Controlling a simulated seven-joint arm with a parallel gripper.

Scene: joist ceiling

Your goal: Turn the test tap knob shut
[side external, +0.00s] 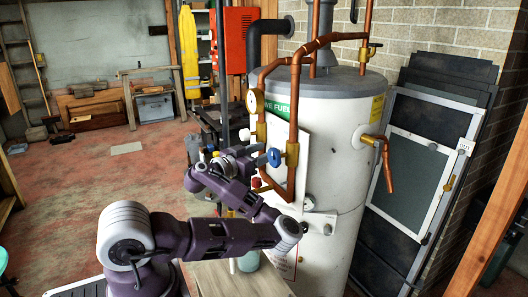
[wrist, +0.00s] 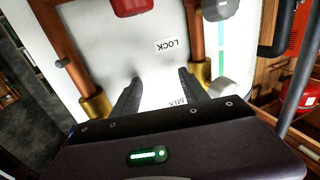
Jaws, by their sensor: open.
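A white panel (wrist: 158,25) with copper pipes stands before my gripper (wrist: 160,77). My gripper is open and empty, its dark fingers apart over the panel; upside-down labels "LOCK" and "MIX" show near them. In the wrist view a red knob (wrist: 131,5) and a grey knob (wrist: 215,8) are at the top, and another grey knob (wrist: 226,88) is right of the fingers. In the side view my gripper (side external: 260,156) is by a blue knob (side external: 274,157); a red knob (side external: 256,183) is below. I cannot tell which is the test tap.
The white tank (side external: 345,125) stands behind the pipes. A copper spout (side external: 386,165) is on the tank's right, near leaning framed panels (side external: 420,150). The floor (side external: 85,180) at left is open.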

